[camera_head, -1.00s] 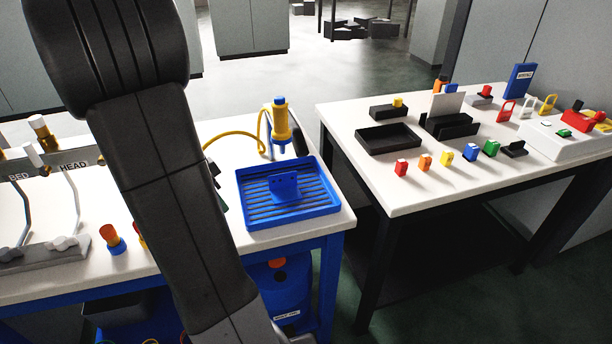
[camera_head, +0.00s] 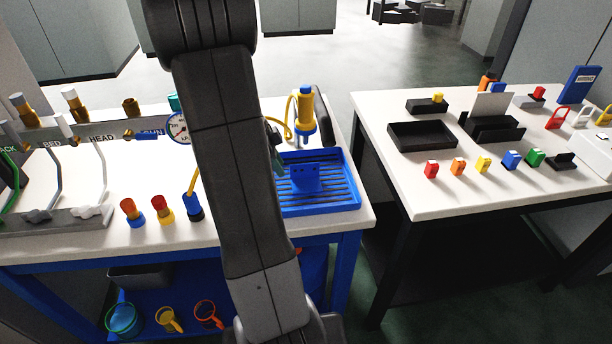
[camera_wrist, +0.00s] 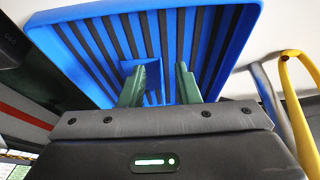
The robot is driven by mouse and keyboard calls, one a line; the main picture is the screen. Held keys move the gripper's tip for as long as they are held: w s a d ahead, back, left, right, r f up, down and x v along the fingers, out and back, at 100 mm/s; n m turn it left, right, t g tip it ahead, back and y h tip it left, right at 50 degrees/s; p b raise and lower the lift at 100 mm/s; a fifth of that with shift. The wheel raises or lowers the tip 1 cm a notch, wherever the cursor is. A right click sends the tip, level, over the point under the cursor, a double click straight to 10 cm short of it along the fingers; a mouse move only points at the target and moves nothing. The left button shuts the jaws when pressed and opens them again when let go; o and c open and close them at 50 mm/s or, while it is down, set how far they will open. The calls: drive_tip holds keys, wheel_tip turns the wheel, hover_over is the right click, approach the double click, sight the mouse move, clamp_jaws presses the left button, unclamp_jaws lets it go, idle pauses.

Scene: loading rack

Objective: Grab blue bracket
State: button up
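The blue bracket (camera_head: 306,178) stands on the slatted blue tray (camera_head: 345,200) at the right end of the left bench. In the head view my arm hides most of the gripper; green finger parts show at the tray's left edge, left of the bracket.
A yellow and blue cylinder (camera_head: 306,112) with a yellow hose stands behind the tray. Capped fittings (camera_head: 132,212) and a labelled valve rail (camera_head: 70,137) lie left of my arm. A second bench (camera_head: 440,195) with small coloured items stands right, across a gap.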

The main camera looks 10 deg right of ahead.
sight(295, 165)
drive_tip(key=shift+d, duration=0.5)
drive_tip(key=shift+d+r+p, duration=0.1)
drive_tip(key=shift+d+p, duration=0.35)
drive_tip(key=shift+d, duration=0.8)
drive_tip(key=shift+s+d+f, duration=0.1)
drive_tip(key=shift+d+f, duration=0.65)
drive_tip(key=shift+f, duration=0.25)
drive_tip(key=shift+d+f, duration=0.15)
drive_tip(key=shift+f, duration=0.35)
clamp_jaws()
